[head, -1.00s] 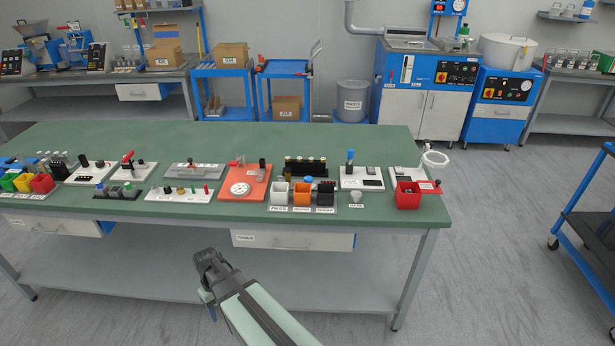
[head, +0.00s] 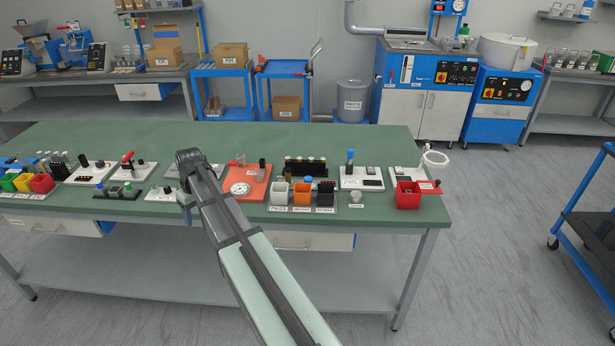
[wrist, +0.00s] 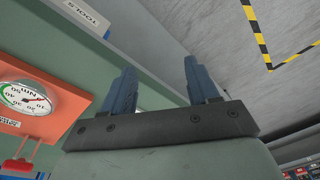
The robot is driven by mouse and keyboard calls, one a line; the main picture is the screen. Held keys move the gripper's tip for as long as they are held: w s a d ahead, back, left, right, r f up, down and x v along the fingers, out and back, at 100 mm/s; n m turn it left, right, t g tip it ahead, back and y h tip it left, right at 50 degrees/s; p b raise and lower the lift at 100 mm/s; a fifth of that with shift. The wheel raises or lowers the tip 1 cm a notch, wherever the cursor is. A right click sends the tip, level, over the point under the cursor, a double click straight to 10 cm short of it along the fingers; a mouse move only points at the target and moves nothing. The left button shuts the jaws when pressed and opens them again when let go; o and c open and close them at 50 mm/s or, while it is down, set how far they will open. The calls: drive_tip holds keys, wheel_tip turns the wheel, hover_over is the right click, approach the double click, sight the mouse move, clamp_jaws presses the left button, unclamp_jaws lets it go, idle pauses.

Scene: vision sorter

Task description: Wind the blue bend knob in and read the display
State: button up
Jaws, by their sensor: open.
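In the head view a tall blue knob (head: 350,157) stands upright on a white fixture (head: 346,184) at the right part of the bench. A small dark panel (head: 372,183), possibly the display, is on the same fixture; no reading is legible. Which blue part is the bend knob is not certain. In the wrist view my gripper (wrist: 159,64) is open, its two blue fingers apart with nothing between them. It is near the bench's front edge, left of the blue knob in the head view, where my arm mostly hides it.
An orange board (head: 257,188) with a round dial (head: 240,188) is just right of my arm. White, orange and black bins stand right of it, and a red bin (head: 407,200) is at the right end. Several small fixtures crowd the left. The green bench top (head: 300,135) is clear at the back.

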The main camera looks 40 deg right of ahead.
drive_tip(key=d+r+n, duration=0.3)
drive_tip(key=d+r, duration=0.1)
drive_tip(key=d, duration=0.6)
drive_tip(key=d+r+n, duration=0.3)
drive_tip(key=d, duration=0.7)
wheel_tip(320, 180, up, 7)
drive_tip(key=n+g, duration=0.1)
drive_tip(key=n, duration=0.6)
hover_over(307, 178)
drive_tip(key=shift+h, duration=0.4)
wheel_tip(307, 178, down, 14)
drive_tip(key=shift+s+r, duration=0.1)
drive_tip(key=c, duration=1)
